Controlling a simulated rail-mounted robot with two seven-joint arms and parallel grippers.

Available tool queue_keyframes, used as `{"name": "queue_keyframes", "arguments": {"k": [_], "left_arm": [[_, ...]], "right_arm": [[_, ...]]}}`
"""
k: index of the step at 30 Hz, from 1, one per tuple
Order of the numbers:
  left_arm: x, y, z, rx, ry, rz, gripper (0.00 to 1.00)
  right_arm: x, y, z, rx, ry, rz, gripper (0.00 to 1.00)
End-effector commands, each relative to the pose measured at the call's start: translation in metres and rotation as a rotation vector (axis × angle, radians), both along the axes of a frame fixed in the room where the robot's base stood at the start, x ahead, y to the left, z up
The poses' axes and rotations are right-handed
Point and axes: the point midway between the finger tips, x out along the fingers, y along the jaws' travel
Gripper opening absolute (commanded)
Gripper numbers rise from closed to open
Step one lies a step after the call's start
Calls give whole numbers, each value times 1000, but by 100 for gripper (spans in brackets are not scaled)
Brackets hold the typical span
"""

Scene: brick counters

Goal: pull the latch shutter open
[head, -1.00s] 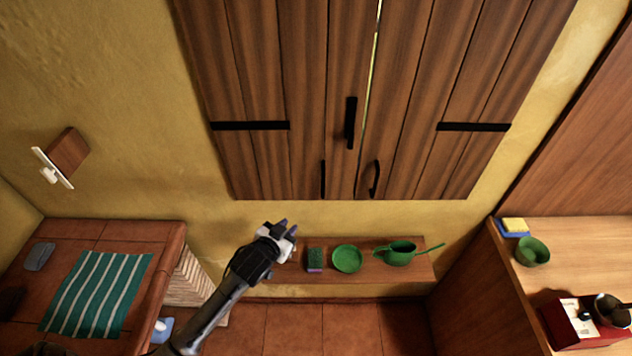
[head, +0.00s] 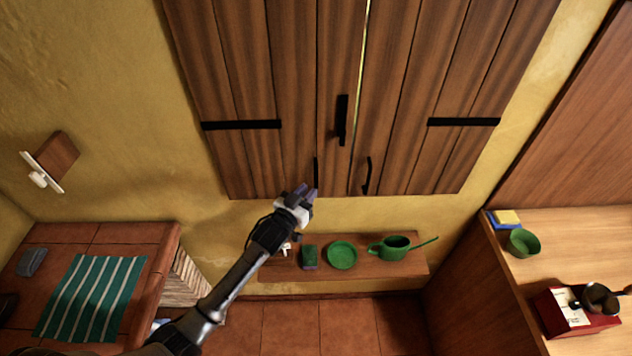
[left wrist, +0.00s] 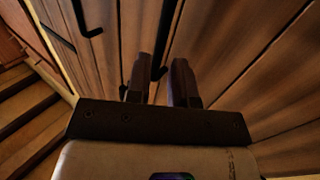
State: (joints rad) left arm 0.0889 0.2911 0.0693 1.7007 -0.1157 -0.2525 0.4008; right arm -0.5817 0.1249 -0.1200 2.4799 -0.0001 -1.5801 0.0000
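The brown plank shutter has two leaves, left (head: 265,80) and right (head: 410,80), with a thin bright gap between them. A black latch (head: 341,120) sits on the left leaf beside the gap. Below it are a left black handle (head: 316,172) and a curved right handle (head: 367,176). My left gripper (head: 306,191) is just below the left handle, at the shutter's bottom edge. In the left wrist view its fingers (left wrist: 161,85) are apart, with nothing gripped. A black bar, apparently the latch (left wrist: 165,35), shows beyond them. My right gripper is out of view.
A low wooden shelf (head: 340,275) below holds a sponge (head: 309,257), a green plate (head: 342,255) and a green pot (head: 395,248). A tiled counter (head: 105,236) stands left, a wooden counter (head: 560,260) right.

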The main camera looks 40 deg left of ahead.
Motion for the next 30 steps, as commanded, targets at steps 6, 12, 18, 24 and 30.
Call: {"name": "queue_keyframes", "arguments": {"k": [6, 12, 18, 24, 30], "left_arm": [[31, 4, 0, -1, 0, 0, 22], [45, 6, 0, -1, 1, 0, 22], [49, 6, 0, -1, 0, 0, 22], [49, 6, 0, 0, 0, 0, 22], [49, 6, 0, 0, 0, 0, 3]], "right_arm": [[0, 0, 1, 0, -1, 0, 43], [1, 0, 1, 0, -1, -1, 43], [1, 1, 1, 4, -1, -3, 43], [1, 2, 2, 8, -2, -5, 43], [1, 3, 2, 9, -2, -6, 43]]}}
